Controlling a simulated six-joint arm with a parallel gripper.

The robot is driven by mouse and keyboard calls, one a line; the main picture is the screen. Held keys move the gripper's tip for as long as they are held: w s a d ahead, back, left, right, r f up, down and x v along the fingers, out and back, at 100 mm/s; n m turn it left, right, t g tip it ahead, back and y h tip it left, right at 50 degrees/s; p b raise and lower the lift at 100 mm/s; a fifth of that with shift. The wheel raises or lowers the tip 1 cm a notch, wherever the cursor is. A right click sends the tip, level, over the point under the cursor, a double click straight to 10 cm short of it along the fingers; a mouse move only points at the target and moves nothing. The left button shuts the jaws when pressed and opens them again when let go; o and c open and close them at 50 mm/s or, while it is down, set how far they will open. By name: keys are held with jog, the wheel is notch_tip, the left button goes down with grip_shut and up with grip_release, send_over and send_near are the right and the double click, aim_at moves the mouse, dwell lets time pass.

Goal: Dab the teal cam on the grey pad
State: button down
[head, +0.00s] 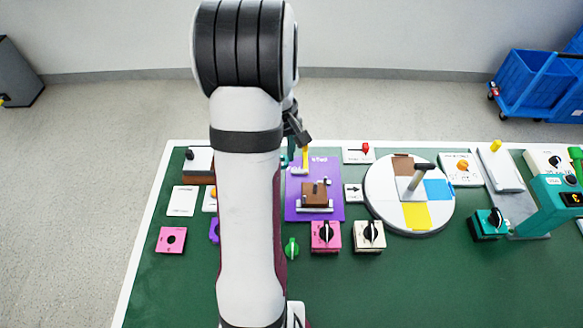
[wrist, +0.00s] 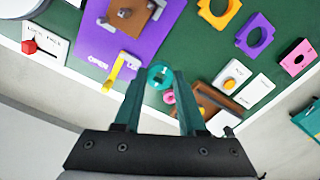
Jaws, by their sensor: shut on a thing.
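The teal cam (wrist: 160,77) is a small round piece with a darker centre, between the fingertips of my gripper (wrist: 160,88) in the wrist view. The gripper is closed on it, with the two fingers spaced apart by its width. In the head view my arm hides most of the gripper and cam, near the left edge of the purple board (head: 293,205). I cannot surely pick out the grey pad in either view. Whether the cam touches anything below it is unclear.
A yellow lever (wrist: 122,68) stands close left of the fingers in the wrist view. A pink round piece (wrist: 169,97) and a brown box (wrist: 212,100) lie close right. A round turntable (head: 381,212) and several switches crowd the green table (head: 170,285); its front left is clear.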

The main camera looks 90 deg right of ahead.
jog(key=w+d+n, duration=0.1)
jog(key=w+d, duration=0.1)
jog(key=w, duration=0.3)
jog(key=w+d+n, duration=0.1)
jog(key=w+d, duration=0.1)
jog(key=w, duration=0.3)
jog(key=w+d+f+n, duration=0.1)
jog(key=w+d+n, duration=0.1)
jog(key=w, duration=0.3)
jog(key=shift+w+d, duration=0.25)
jog(key=shift+d, duration=0.15)
jog(key=shift+f, duration=2.7)
jog(key=shift+f, duration=0.55)
notch_tip(320, 180, up, 7)
